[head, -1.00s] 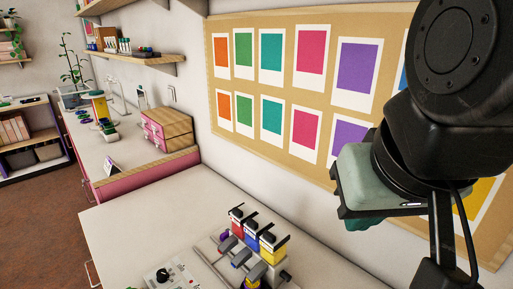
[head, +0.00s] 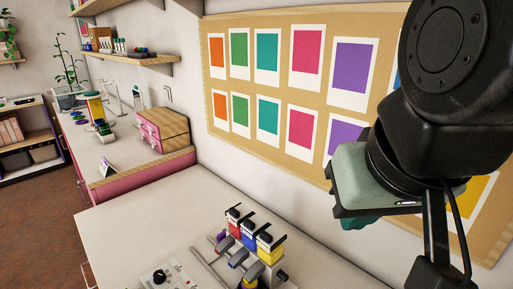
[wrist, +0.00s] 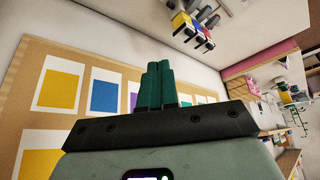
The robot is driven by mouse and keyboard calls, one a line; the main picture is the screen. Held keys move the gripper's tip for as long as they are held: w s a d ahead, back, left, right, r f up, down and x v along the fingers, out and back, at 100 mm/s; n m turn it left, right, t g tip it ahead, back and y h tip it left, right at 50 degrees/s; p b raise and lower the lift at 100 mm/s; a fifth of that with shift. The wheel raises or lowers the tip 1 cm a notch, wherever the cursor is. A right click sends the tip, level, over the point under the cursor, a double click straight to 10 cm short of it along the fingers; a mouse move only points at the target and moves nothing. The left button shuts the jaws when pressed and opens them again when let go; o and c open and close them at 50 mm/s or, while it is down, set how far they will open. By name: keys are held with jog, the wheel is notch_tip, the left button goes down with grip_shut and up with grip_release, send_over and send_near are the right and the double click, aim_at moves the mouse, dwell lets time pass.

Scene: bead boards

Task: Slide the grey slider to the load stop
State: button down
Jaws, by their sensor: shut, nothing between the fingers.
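On the white table stands an apparatus with red, blue and yellow blocks (head: 248,236) topped by black levers, grey rounded parts (head: 238,258) in front of them, and a pale rail (head: 206,262). I cannot tell which grey part is the slider, and no load stop can be made out. The bottom edge of the head view cuts the apparatus off. My gripper (wrist: 158,68) has its green fingers together and empty. It hangs well above and to the right of the apparatus, near the wall. The coloured blocks also show, small, at the top of the wrist view (wrist: 190,25).
A white control box with a black knob (head: 160,276) sits left of the apparatus. The white table (head: 130,225) is clear at its left and back. A board of colour cards (head: 270,100) hangs on the wall behind. A pink drawer box (head: 162,135) stands farther back.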

dwell(0.3)
